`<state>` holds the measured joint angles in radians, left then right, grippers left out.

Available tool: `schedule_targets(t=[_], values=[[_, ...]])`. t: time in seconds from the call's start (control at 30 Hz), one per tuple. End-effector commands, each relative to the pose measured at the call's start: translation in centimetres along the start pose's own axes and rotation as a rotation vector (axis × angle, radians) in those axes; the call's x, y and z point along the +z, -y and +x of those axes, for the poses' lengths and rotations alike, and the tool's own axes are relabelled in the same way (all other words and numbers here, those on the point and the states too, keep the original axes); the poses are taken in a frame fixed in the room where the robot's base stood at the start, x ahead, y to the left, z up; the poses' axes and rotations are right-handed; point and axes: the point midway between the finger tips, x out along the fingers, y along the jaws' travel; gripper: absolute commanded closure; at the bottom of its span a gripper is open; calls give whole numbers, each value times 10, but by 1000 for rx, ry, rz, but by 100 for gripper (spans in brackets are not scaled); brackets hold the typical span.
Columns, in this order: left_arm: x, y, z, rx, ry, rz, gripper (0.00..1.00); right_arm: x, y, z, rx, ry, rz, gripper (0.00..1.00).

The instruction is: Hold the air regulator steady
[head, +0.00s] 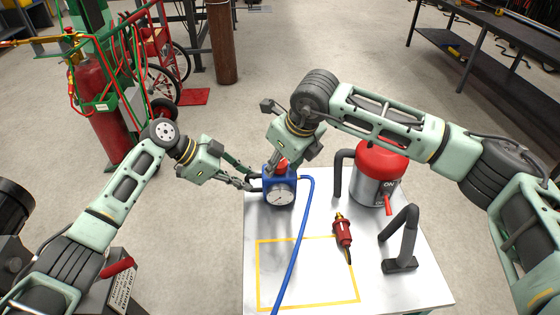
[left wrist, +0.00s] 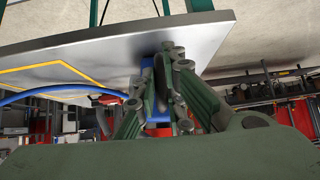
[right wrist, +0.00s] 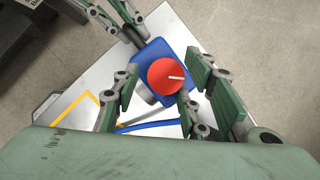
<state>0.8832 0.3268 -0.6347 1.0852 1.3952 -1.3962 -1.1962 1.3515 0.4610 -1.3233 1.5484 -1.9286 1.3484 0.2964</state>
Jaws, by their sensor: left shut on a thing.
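The air regulator (head: 279,195) is a blue block with a white round gauge and a red knob (head: 282,167), upright near the table's back left edge. My left gripper (head: 257,184) is shut on the regulator's left side. The left wrist view shows its fingers against the blue body (left wrist: 148,85), which they mostly hide. My right gripper (right wrist: 163,78) is above the regulator, pointing down. Its fingers are apart, on either side of the red knob (right wrist: 166,76), with visible gaps. A white mark shows on the knob's top.
A blue hose (head: 305,220) runs from the regulator across the white table (head: 380,290). A red-topped canister (head: 375,185) and a dark bent handle (head: 402,240) stand at right.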

Motion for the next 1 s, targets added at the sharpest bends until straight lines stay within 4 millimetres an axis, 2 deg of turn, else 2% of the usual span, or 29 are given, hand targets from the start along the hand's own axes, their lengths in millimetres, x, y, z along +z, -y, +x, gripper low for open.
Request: schedule_targets(t=[0.2,0.63,1.0], values=[[4,-1,2,3,8,-2,100,0,0,0,0,0,0,62],[4,-1,2,3,7,-2,100,0,-2,0,3,0,-2,99],[3,-1,2,3,6,-2,100,1,-5,1,-16,-1,58,99]])
